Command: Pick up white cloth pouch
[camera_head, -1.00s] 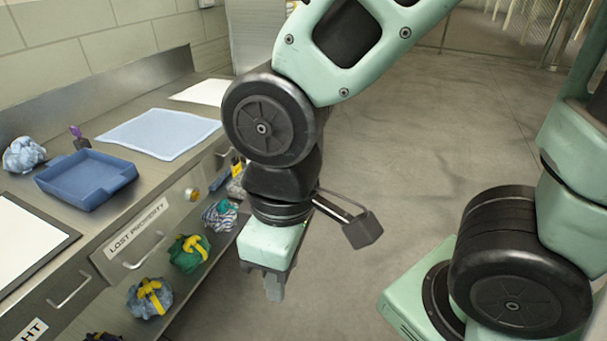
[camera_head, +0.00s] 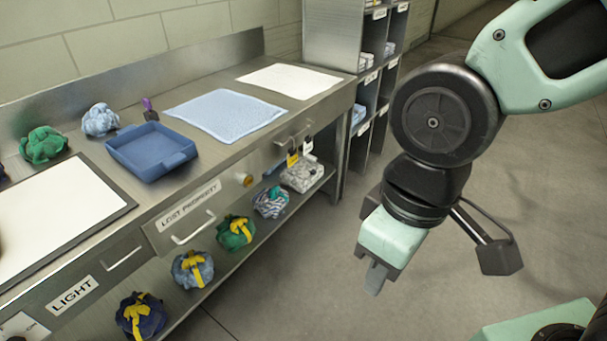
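No pouch stands out as plainly white. A pale blue-white cloth bundle (camera_head: 100,119) sits on the steel counter at the back left, behind the blue tray. A whitish-grey patterned bundle (camera_head: 301,176) lies on the lower shelf at its right end; I cannot tell whether either is the white cloth pouch. My gripper (camera_head: 376,279) points down over the open floor, right of the counter and apart from every bundle. Its fingers show nearly edge-on, so their opening is unclear; I see nothing held.
The blue tray (camera_head: 151,152) looks empty on the steel counter (camera_head: 215,168). A green bundle (camera_head: 44,145) sits at the counter's left. Several tied bundles line the lower shelf (camera_head: 259,237). A shelving unit (camera_head: 334,42) stands at the back. The floor (camera_head: 310,285) between is clear.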

